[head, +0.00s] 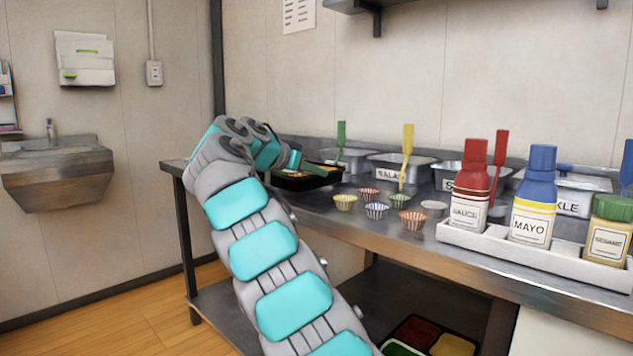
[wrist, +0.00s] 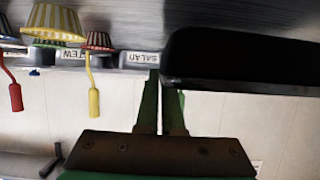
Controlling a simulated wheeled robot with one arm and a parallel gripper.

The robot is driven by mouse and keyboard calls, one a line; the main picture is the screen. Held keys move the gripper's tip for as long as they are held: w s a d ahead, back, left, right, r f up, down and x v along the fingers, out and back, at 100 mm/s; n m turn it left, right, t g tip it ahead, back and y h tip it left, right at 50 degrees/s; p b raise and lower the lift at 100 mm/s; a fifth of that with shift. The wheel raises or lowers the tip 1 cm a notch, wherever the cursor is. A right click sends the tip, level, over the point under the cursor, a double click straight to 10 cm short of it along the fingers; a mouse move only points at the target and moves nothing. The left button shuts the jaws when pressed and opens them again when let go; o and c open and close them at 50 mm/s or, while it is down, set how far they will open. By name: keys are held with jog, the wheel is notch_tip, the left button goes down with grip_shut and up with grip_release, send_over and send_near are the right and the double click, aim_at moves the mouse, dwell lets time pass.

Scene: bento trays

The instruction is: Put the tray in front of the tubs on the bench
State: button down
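The black tray (head: 300,184) is at the left end of the steel bench (head: 335,207), left of the paper cups. Something orange and green shows inside it. In the wrist view, which is upside down, the dark tray (wrist: 240,82) fills the upper right. My gripper (wrist: 164,82) has its green fingers close together at the tray's near corner; the tray hides one fingertip, so it appears shut on the tray's wall. I cannot tell whether the tray touches the bench. Metal tubs, including the SALAD tub (head: 383,171) and KLE tub (head: 572,204), line the back.
Several striped paper cups (head: 377,211) stand in front of the tubs. A white caddy (head: 490,243) with sauce, mayo and sesame bottles occupies the bench front at right. Spatulas (head: 408,150) stick up from the tubs. A sink (head: 55,170) is on the left wall.

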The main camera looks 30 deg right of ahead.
jog(key=shift+f, duration=0.9)
jog(key=c, duration=1.1)
grip_release()
jog(key=shift+f, duration=0.1)
jog(key=shift+o, duration=0.2)
jog(key=p+v, duration=0.1)
jog(key=v, duration=1.1)
